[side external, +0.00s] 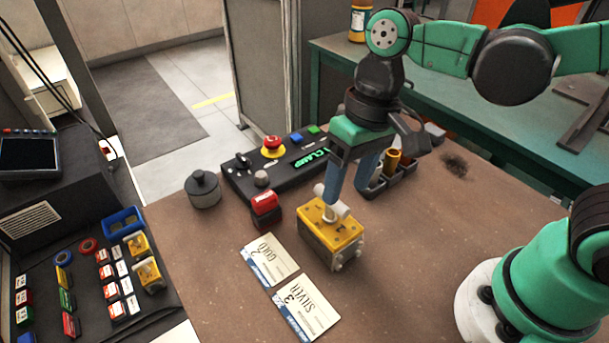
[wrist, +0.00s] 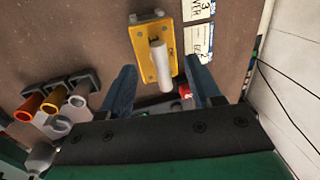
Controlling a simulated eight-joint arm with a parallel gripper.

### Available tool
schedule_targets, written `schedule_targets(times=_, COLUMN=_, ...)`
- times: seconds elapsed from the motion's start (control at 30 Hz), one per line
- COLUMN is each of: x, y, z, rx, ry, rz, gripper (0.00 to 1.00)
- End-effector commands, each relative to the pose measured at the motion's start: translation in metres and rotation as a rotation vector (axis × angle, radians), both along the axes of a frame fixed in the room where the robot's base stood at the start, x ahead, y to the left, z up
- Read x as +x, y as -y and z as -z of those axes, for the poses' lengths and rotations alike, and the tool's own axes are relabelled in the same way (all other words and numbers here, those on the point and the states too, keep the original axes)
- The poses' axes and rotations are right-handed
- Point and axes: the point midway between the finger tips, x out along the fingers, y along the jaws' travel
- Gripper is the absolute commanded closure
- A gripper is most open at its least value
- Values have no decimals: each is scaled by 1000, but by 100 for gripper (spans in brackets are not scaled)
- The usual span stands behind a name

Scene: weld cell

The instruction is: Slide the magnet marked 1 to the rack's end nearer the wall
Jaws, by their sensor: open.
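A yellow block (side external: 325,242) with a pale grey handle stands on the brown table below my gripper; it also shows in the wrist view (wrist: 149,32). I can read no number 1 on it. My gripper (side external: 350,192) is open, its blue fingers pointing down. In the wrist view my gripper (wrist: 165,82) has a finger on each side of the handle's end, with gaps; contact cannot be told. Two smaller yellow blocks, upper (side external: 137,244) and lower (side external: 149,274), sit on a dark panel (side external: 84,276) at the left. I cannot tell which thing is the rack.
Cards reading 2 GOLD (side external: 269,260) and 3 SILVER (side external: 305,303) lie beside the block. A red stamp-like piece (side external: 265,208), a control box (side external: 237,177), a grey weight (side external: 203,189) and a holder with tubes (side external: 400,180) stand behind.

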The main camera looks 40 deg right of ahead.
Motion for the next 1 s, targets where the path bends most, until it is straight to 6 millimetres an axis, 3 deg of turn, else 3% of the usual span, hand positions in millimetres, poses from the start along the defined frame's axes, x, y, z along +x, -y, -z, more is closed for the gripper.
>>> schedule_targets(times=0.4, x=0, y=-9, z=42, rx=0, ry=1, rz=-1, gripper=43)
schedule_targets(times=0.87, x=-1, y=-10, z=49, rx=0, ry=1, rz=0, gripper=43)
schedule_targets(times=1.0, x=-1, y=-10, z=49, rx=0, ry=1, rz=0, gripper=82)
